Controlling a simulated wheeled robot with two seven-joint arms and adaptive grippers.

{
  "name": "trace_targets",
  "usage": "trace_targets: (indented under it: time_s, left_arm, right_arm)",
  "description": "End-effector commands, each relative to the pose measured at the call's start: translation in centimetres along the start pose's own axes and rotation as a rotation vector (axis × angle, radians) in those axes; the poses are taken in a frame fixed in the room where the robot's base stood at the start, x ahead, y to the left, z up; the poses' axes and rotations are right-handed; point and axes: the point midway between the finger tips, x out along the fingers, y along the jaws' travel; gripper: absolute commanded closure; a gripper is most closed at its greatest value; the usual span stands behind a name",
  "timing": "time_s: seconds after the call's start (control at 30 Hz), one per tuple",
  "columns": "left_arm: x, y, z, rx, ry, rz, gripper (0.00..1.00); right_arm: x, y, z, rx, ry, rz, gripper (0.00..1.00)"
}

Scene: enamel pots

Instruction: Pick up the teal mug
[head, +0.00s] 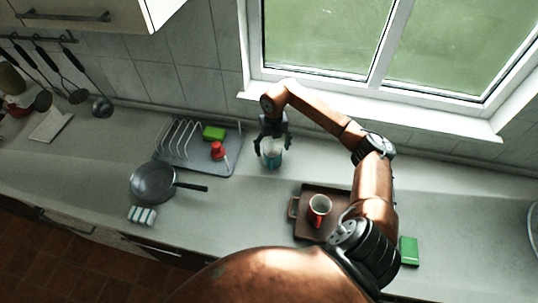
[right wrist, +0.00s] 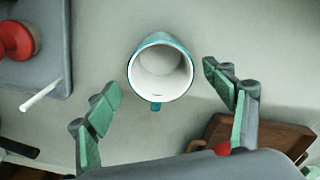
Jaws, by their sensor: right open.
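The teal mug (head: 272,162) stands upright on the counter, right of the grey drying tray. In the right wrist view the teal mug (right wrist: 149,50) shows its white inside and teal rim, with its handle at the lower side of the picture. My right gripper (head: 272,146) is just above the mug, pointing down. In the wrist view its two green-padded fingers are spread open, one to each side below the mug, and hold nothing. My left gripper is not in view.
The grey drying tray (head: 232,160) holds a rack, a green block (head: 214,133) and a red object (head: 217,150). A dark pan (head: 153,182) is left. A brown wooden tray (head: 304,228) with a red mug (head: 319,208) is nearer me. A window stands behind.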

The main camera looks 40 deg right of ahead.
Motion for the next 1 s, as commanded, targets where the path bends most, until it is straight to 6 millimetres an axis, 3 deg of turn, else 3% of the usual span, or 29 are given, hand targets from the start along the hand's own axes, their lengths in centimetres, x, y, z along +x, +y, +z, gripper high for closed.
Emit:
trace_targets:
  time_s: [0.2,0.27,0.37,0.5,0.6,0.67,1.0]
  left_arm:
    - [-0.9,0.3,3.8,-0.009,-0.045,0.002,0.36]
    - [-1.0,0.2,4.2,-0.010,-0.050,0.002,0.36]
    - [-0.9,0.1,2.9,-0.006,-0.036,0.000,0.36]
    - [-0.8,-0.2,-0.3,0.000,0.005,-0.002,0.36]
    - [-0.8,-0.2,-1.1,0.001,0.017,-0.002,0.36]
    - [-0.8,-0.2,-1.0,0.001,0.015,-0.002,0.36]
    - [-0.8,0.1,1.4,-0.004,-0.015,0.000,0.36]
  right_arm:
    - [3.3,0.1,0.5,0.004,0.011,0.000,0.24]
    - [4.2,0.2,0.6,0.003,0.010,-0.001,0.24]
    - [5.2,0.2,0.7,0.003,0.008,-0.002,0.24]
    - [5.7,0.2,0.7,0.001,0.007,-0.003,0.24]
    - [5.7,0.3,0.7,-0.001,0.007,-0.003,0.24]
    - [5.7,0.3,0.8,-0.002,0.007,-0.003,0.24]
    - [5.7,0.3,0.8,-0.001,0.007,-0.003,0.48]
